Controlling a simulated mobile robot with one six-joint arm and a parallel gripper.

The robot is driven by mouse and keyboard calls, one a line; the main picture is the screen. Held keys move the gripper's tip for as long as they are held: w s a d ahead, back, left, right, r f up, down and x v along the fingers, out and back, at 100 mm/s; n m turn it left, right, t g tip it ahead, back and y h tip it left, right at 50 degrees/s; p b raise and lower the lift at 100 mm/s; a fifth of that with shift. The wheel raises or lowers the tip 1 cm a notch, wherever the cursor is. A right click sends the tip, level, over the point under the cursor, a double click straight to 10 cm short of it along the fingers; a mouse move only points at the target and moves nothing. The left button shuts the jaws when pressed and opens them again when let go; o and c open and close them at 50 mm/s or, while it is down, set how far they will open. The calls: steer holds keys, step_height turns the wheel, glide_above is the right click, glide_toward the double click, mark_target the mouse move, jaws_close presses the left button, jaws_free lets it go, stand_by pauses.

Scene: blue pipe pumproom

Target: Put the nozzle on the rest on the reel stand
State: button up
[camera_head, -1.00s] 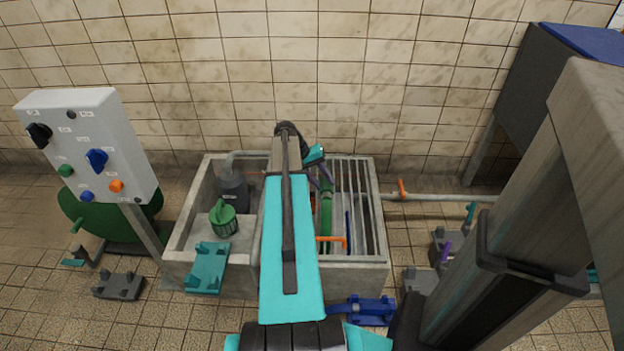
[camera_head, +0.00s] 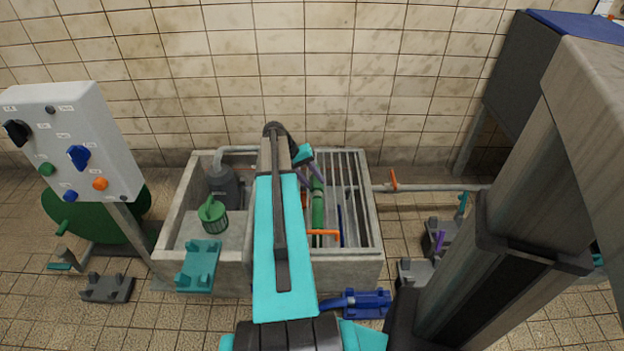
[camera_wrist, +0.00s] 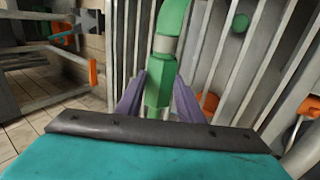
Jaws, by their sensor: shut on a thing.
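A green nozzle-like piece (camera_wrist: 160,75) with a pale band and a six-sided lower end stands between the purple fingers of my gripper (camera_wrist: 160,98), which are shut on it. In the head view the green piece (camera_head: 318,208) shows over the slatted part of the basin, and my gripper (camera_head: 312,172) is partly hidden behind my arm. The green reel (camera_head: 95,222) stands at the left, partly hidden behind the control panel. A small grey bracket (camera_head: 66,256) with a teal part is at its lower left; I cannot tell whether it is the rest.
The control panel (camera_head: 72,145) stands on a post between reel and basin. The concrete basin (camera_head: 205,265) holds a grey bottle (camera_head: 222,187) and a green slotted cup (camera_head: 212,218). A wall pipe with an orange handle (camera_head: 393,180) runs at right. Grey and blue brackets (camera_head: 362,303) lie on the floor.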

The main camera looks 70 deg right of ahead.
mark_target(312, 185)
steer(key=shift+f+b, duration=1.15)
steer(key=shift+f, duration=0.55)
steer(key=o, duration=1.4)
steer(key=shift+r, duration=0.15)
steer(key=p+v, duration=0.3)
steer(key=v, duration=1)
steer(key=shift+w+r+p, duration=0.2)
steer(key=shift+r+p, duration=0.05)
steer(key=shift+p, duration=0.05)
steer(key=shift+s, duration=0.1)
